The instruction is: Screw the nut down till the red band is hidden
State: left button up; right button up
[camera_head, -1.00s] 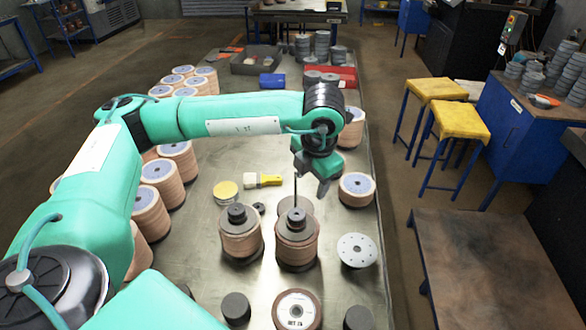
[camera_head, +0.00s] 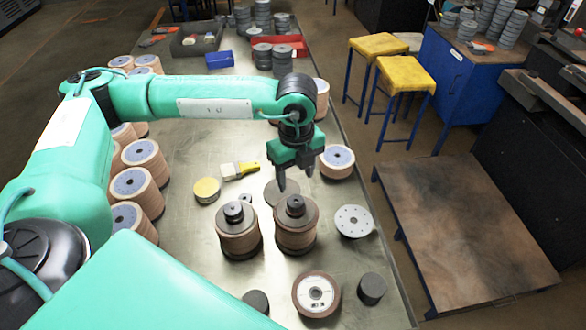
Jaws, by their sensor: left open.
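Two stacks of flap discs stand side by side on the metal table: a left stack (camera_head: 239,239) and a right stack (camera_head: 296,234). Each has a dark plate and a dark nut on top, the left nut (camera_head: 234,211) and the right nut (camera_head: 295,205). I cannot make out a red band on either. My left gripper (camera_head: 296,181) is open and empty, its fingers pointing down above and just behind the right stack, apart from its nut. My right gripper is not in view.
A yellow-handled brush (camera_head: 240,170), a yellow-topped tin (camera_head: 207,189) and a pale perforated disc (camera_head: 354,221) lie nearby. More disc stacks (camera_head: 140,190) line the left edge. A single flap disc (camera_head: 316,293) lies in front between dark cylinders.

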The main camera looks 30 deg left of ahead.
aim_at(296, 202)
pick_arm(q)
jog(key=shift+d+f, duration=0.1)
jog(key=shift+f, duration=0.3)
jog(key=shift+f+b, duration=0.4)
jog(key=shift+f, duration=0.95)
jog(key=shift+f+b, duration=0.5)
jog(key=shift+f, duration=0.1)
jog(key=shift+f+b, duration=0.35)
jog(key=shift+f, duration=0.15)
jog(key=shift+f+b, duration=0.95)
jog(key=shift+b, duration=0.1)
jog(key=shift+f+b, duration=0.65)
jog(key=shift+b, duration=0.15)
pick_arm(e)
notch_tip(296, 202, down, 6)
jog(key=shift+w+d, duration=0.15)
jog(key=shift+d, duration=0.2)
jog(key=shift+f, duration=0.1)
